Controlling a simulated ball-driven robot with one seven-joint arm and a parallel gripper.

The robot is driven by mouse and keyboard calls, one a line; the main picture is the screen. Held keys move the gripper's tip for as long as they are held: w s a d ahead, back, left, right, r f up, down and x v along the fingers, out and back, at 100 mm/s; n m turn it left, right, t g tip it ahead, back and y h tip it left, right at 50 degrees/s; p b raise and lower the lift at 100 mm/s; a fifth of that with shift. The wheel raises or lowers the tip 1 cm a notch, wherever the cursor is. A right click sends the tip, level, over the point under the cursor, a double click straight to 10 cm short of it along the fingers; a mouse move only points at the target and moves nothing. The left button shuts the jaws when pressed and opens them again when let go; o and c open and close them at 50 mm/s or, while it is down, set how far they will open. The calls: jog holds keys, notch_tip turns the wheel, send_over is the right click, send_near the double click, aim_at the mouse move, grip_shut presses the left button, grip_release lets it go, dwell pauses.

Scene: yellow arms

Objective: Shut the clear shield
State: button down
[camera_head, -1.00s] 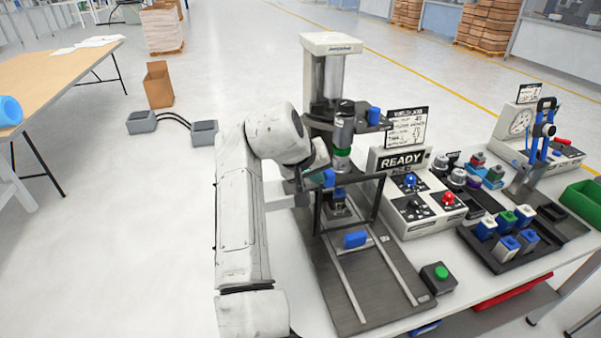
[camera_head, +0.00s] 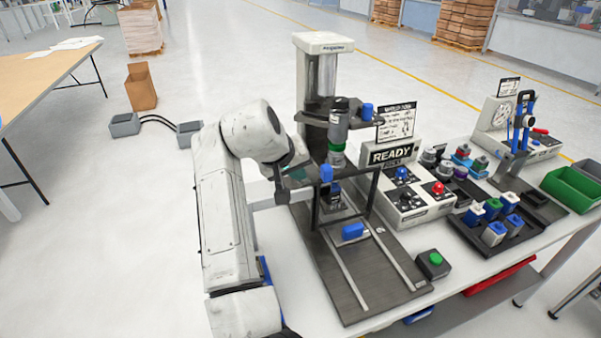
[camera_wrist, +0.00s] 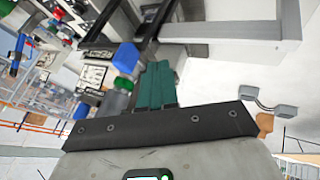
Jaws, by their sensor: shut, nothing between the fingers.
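The clear shield (camera_head: 314,212) is a dark upright frame with a see-through pane, standing across the press (camera_head: 322,85) base in front of the tool. A blue block (camera_head: 352,231) sits low at the frame's front side, between two pale rails that run forward on the base plate (camera_head: 365,285).
A READY control box (camera_head: 392,155) with knobs stands right of the press. A green push button (camera_head: 435,259) is at the table's front. Open floor lies left of my arm.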

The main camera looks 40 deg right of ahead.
jog(key=b+v, duration=0.2)
jog(key=v, duration=0.7)
jog(key=s+d+f+t, duration=0.1)
jog(key=s+d+f, duration=0.2)
jog(key=d+f, duration=0.45)
jog(key=s+a+f+n+y, duration=0.1)
jog(key=s+f, duration=0.3)
jog(key=f, duration=0.1)
jog(key=s+a+f+n+t+y, duration=0.1)
jog(key=s+f, duration=0.4)
jog(key=f, duration=0.1)
jog(key=s+a+f+n+y, duration=0.1)
jog(key=s+f+n, duration=0.1)
jog(key=s+f, duration=0.2)
jog(key=shift+s+a+f+t+y, duration=0.1)
jog(key=shift+s+f+t+y, duration=0.1)
jog(key=shift+f, duration=0.35)
jog(key=shift+s+a+f+t+y, duration=0.1)
jog(key=shift+f+t, duration=0.1)
jog(key=shift+f, duration=0.35)
jog(key=s+a+f+g+y, duration=0.1)
jog(key=s+a+f+g, duration=0.1)
jog(key=s+f, duration=0.3)
jog(key=s+a+f+g+y, duration=0.2)
jog(key=s+f, duration=0.3)
jog(key=s, duration=0.9)
jog(key=shift+a+g, duration=0.2)
jog(key=shift+g, duration=0.1)
